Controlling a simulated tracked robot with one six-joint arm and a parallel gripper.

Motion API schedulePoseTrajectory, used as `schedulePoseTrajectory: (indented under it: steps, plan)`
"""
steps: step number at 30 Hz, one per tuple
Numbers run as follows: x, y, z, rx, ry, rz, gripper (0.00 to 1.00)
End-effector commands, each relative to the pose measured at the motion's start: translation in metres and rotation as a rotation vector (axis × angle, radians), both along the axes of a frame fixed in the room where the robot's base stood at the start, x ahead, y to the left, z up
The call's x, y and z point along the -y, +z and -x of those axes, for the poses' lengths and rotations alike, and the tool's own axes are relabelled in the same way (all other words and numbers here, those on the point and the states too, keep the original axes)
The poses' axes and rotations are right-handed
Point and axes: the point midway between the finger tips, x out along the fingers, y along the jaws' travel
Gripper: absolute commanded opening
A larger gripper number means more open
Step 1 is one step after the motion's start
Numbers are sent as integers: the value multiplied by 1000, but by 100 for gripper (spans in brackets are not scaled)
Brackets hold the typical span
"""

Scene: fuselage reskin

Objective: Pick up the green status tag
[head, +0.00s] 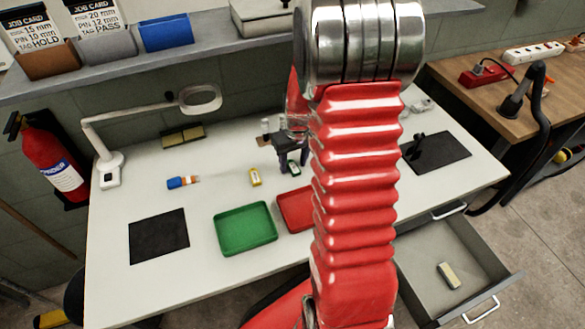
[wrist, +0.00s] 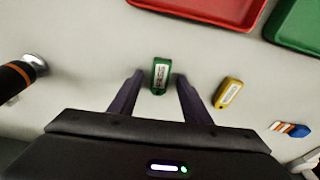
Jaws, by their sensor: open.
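The green status tag (wrist: 160,75) lies on the white table, and in the wrist view it is between the tips of my gripper's two fingers. It also shows in the head view (head: 294,168), close to the fingers and partly hidden by my arm. My gripper (wrist: 156,80) is open, with one finger on each side of the tag and a visible gap to each. I cannot tell how high the fingertips are above the table. A yellow tag (wrist: 228,93) lies to the right of my gripper in the wrist view; the head view shows it left of my gripper (head: 291,163).
A green tray (head: 246,229) and a red tray (head: 294,210) lie nearer the table's front. A blue-and-orange item (head: 182,183) lies to the left. Black mats (head: 159,236) flank the work area. An open drawer (head: 447,271) sits at the right front. A lamp (head: 109,172) stands at the left.

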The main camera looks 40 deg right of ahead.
Motion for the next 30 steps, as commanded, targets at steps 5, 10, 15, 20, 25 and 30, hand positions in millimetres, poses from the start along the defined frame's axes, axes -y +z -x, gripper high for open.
schedulePoseTrajectory:
  steps: [5, 10, 15, 20, 25, 30]
  plan:
    - [0, 0, 0, 1, 0, 0, 44]
    - [0, 0, 0, 0, 0, 0, 44]
    - [0, 0, 0, 0, -1, 0, 44]
    - [0, 0, 0, 0, -1, 0, 32]
    - [0, 0, 0, 0, -1, 0, 21]
    - [0, 0, 0, 0, -1, 0, 9]
